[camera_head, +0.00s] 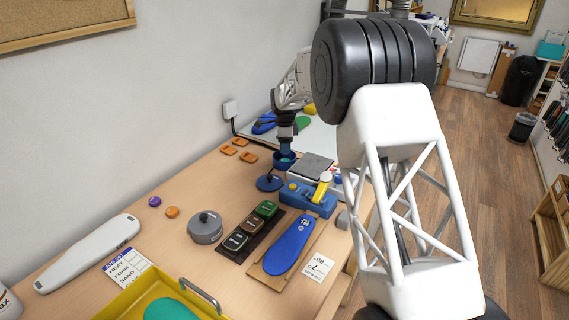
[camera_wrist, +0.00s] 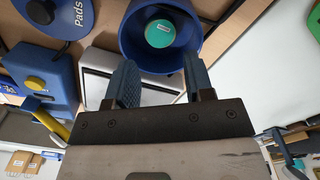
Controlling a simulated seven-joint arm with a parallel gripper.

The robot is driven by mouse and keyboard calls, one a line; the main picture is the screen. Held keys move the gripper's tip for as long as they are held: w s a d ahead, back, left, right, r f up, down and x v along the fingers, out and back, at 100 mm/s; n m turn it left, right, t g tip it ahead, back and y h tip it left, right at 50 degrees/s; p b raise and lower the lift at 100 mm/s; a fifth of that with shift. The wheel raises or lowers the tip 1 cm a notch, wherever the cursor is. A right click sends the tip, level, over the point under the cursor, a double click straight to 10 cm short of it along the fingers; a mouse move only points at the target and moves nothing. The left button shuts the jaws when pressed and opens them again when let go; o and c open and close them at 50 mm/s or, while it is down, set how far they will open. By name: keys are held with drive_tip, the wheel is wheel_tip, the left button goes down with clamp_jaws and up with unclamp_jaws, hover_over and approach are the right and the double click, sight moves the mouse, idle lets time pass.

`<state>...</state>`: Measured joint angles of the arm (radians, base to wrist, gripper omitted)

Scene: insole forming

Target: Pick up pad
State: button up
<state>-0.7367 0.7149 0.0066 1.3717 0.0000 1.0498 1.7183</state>
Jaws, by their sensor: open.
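A round teal pad (camera_wrist: 160,33) with a small pale label lies inside an open blue cup (camera_wrist: 128,40) in the wrist view. The cup also shows in the head view (camera_head: 284,166), with my gripper (camera_head: 286,148) right above it. In the wrist view my gripper (camera_wrist: 160,62) is open, its two blue fingers apart and nothing between them. The fingertips overlap the near side of the cup in the picture; I cannot tell whether they touch it. A blue lid marked "Pads" (camera_wrist: 72,18) lies beside the cup, and also shows in the head view (camera_head: 270,184).
A blue device with a yellow handle (camera_head: 307,199) and a grey-topped white device (camera_head: 311,166) stand right of the cup. Orange clips (camera_head: 248,157) lie to its left. A blue insole (camera_head: 289,245), a dark tray of blocks (camera_head: 232,256) and a grey pot (camera_head: 205,229) are nearer.

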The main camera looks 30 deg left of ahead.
sight(284, 160)
drive_tip(key=shift+f, duration=0.55)
drive_tip(key=shift+a+f, duration=0.1)
drive_tip(key=shift+f, duration=2.5)
drive_tip(key=c, duration=0.6)
